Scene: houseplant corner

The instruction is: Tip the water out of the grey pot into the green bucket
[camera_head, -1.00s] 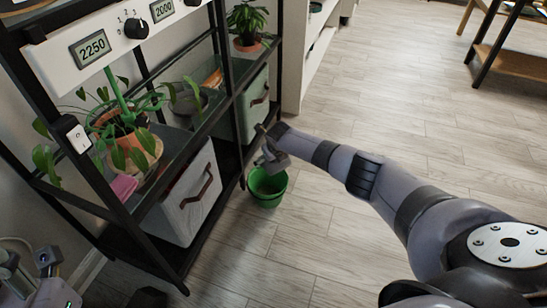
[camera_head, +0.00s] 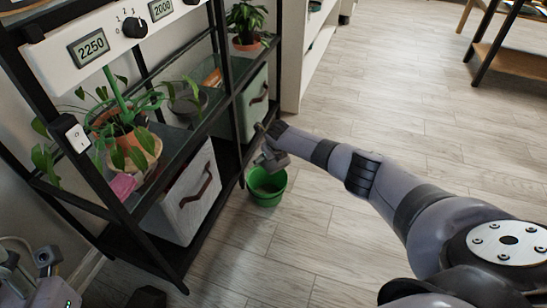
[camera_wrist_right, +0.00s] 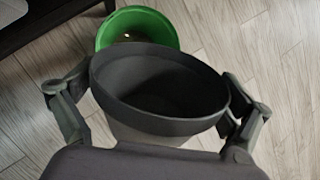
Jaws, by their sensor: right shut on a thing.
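The grey pot (camera_wrist_right: 160,90) is between the fingers of my right gripper (camera_wrist_right: 158,112), which is shut on it. I look into its wide dark mouth in the right wrist view; I cannot make out water inside, nor its exact tilt. The green bucket (camera_head: 266,186) stands on the floor by the shelf, below my right gripper (camera_head: 268,156) in the head view. Its rim also shows just beyond the pot in the right wrist view (camera_wrist_right: 137,17), partly covered by the pot. I cannot make out the pot at my right gripper in the head view. My left gripper (camera_head: 28,270) is at the lower left, its fingers unclear.
A black shelf rack with glass boards stands at the left, close to my right gripper. It holds a plant in a terracotta pot (camera_head: 140,146), a dark pot with a plant (camera_head: 190,107) and fabric bins (camera_head: 186,205).

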